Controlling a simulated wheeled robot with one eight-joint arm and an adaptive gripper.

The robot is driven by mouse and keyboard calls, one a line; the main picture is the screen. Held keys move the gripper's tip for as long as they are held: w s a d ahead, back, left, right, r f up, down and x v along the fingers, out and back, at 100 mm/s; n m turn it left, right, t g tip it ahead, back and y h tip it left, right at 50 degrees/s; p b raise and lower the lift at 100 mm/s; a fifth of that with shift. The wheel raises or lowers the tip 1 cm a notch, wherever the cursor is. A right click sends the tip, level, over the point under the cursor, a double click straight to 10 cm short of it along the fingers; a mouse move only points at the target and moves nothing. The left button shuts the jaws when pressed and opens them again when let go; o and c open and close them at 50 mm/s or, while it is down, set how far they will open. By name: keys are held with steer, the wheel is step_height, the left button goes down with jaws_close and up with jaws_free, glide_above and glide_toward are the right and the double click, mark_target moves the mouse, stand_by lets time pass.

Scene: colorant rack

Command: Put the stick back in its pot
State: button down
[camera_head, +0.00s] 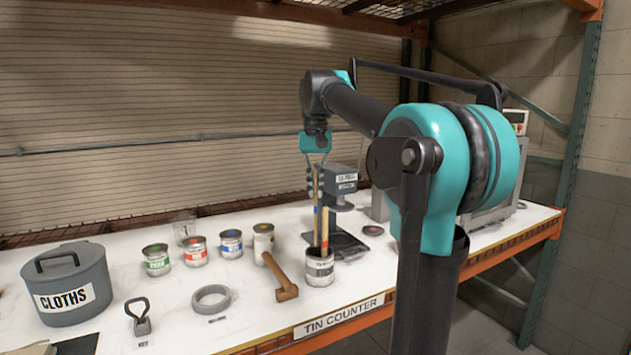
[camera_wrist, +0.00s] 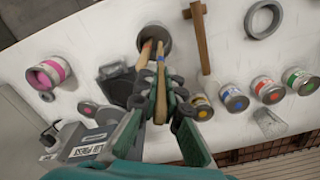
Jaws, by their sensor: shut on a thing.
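The pot (camera_head: 320,270) is a grey labelled tin near the counter's front edge; it also shows at the top of the wrist view (camera_wrist: 144,42). Two wooden sticks rise from over its mouth in the head view. My gripper (camera_head: 317,178) is above the pot, pointing down, shut on one long upright stick (camera_head: 316,205). A second stick (camera_head: 325,228) stands close beside it. In the wrist view the held stick (camera_wrist: 161,90) runs between the fingers toward the pot, next to the other stick. I cannot tell whether the held stick's lower end is inside the pot.
A wooden mallet (camera_head: 284,285) lies just left of the pot. Several paint tins, a grey ring (camera_head: 211,299) and a CLOTHS pot (camera_head: 67,285) stand further left. A grey press (camera_head: 337,186) is close behind the gripper.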

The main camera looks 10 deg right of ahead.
mark_target(316, 219)
steer(key=shift+f, duration=4.7)
steer(key=c, duration=1.6)
jaws_free()
step_height(316, 219, up, 12)
